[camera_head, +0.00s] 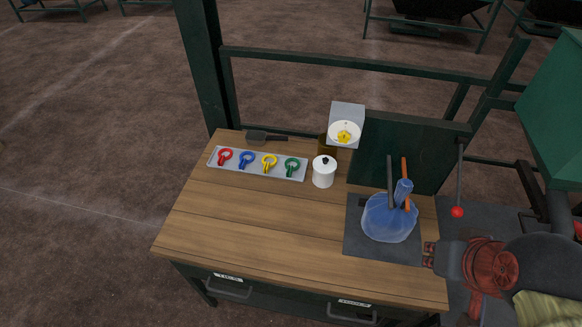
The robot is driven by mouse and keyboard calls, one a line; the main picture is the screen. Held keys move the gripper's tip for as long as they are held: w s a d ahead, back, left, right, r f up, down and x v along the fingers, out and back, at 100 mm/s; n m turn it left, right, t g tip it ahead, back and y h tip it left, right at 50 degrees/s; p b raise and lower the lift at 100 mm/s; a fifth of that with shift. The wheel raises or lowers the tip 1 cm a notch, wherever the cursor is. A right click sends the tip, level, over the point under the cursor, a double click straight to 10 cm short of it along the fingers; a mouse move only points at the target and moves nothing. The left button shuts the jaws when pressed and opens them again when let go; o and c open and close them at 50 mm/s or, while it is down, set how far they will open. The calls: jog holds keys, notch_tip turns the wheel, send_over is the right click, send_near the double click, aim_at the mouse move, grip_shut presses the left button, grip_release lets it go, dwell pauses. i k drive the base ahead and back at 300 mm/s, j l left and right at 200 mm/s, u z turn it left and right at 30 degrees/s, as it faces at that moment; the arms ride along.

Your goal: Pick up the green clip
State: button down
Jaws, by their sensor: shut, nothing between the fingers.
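The green clip (292,167) lies at the right end of a grey tray (235,171) on the wooden table. It has a ring-shaped top and a short body pointing toward the front. A yellow clip (270,162), a blue clip (247,159) and a red clip (224,156) lie to its left in the same tray. My gripper (430,255) is at the table's right edge, beside the dark mat and far to the right of the green clip. It looks shut and empty. Nothing hides the green clip.
A white lidded canister (323,172) stands right of the tray. A dark scoop (266,138) lies behind it. A translucent blue bag (388,219) with upright sticks rests on a dark mat (362,246). A green panel (405,150) stands behind. The table's front left is clear.

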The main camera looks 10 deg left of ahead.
aim_at(289, 170)
jog(key=i+j, duration=0.15)
jog(key=j, duration=0.25)
jog(key=i+j, duration=0.1)
jog(key=j, duration=0.3)
jog(key=i+j, duration=0.15)
jog(key=j, duration=0.2)
jog(key=u, duration=0.05)
